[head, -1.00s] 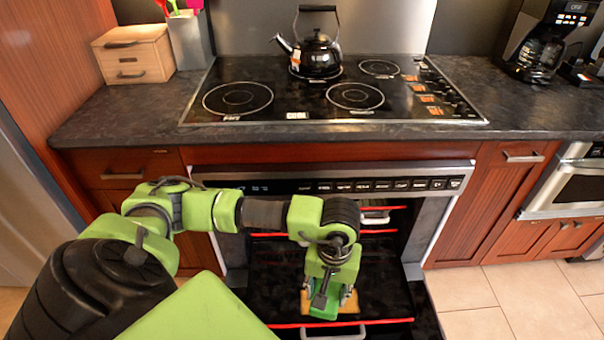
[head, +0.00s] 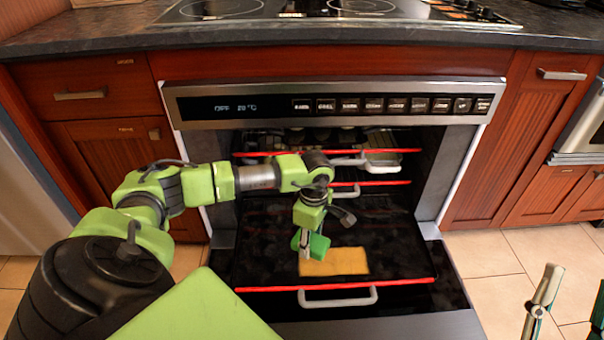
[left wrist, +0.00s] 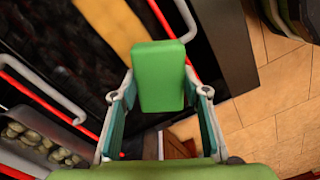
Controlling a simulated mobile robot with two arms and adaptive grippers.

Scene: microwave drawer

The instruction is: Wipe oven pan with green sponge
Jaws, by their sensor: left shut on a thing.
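The oven pan (head: 400,262) is a black tray pulled out of the oven, with a red front edge and a grey handle (head: 337,297). A yellow-brown patch (head: 345,262) lies on it. My left gripper (head: 307,240) is shut on the green sponge (head: 319,246), at the patch's back left corner. In the left wrist view the sponge (left wrist: 161,75) sits between the fingers (left wrist: 160,100), with the patch (left wrist: 118,28) beyond it. I cannot tell whether the sponge touches the pan. My right gripper (head: 540,300) shows only partly at the lower right edge; its jaw opening is unclear.
The oven control panel (head: 335,105) and the counter edge (head: 300,38) overhang the cavity. More racks with red edges and handles are inside, one with a light dish (head: 382,158). The lowered oven door (head: 390,325) is below the pan. Tiled floor (head: 500,262) is open at right.

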